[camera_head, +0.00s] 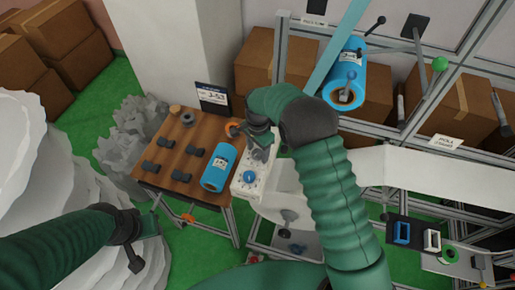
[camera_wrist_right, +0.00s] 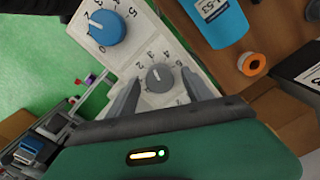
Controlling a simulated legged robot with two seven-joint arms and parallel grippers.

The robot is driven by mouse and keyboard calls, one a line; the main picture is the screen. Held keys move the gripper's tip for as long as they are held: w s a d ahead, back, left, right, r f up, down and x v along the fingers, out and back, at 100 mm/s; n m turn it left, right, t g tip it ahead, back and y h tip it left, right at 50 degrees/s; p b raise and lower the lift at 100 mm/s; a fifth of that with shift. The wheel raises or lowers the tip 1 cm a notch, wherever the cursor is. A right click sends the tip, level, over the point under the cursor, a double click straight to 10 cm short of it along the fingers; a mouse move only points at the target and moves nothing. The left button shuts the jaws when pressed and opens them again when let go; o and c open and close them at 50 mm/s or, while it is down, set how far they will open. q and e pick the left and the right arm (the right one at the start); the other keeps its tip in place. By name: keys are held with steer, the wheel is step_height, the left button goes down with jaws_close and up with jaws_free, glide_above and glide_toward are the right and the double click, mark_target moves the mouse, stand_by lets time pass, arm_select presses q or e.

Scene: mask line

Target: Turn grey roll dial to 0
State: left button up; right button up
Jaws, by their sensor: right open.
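The grey dial (camera_wrist_right: 159,77) sits on a white panel (camera_head: 240,190) with printed numbers around it. Its pointer setting is too small to read surely. A larger blue dial (camera_wrist_right: 105,27) is on the same panel, also visible in the head view (camera_head: 249,177). My right gripper (camera_wrist_right: 161,80) is open, with one finger on each side of the grey dial; contact cannot be told. In the head view the right gripper (camera_head: 258,136) is over the panel's upper end and largely covers the grey dial. My left gripper (camera_head: 142,243) is at the lower left, away from the panel, its opening unclear.
A wooden table (camera_head: 176,183) left of the panel holds a blue roll (camera_head: 219,167), an orange-rimmed spool (camera_wrist_right: 252,64), a dark sign (camera_head: 213,97) and several black parts. Another blue roll (camera_head: 345,75) hangs on the metal frame. White crumpled material (camera_head: 60,180) fills the left side.

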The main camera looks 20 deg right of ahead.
steer(key=shift+w+f, duration=0.1)
steer(key=shift+a, duration=0.15)
steer(key=c, duration=0.8)
jaws_close()
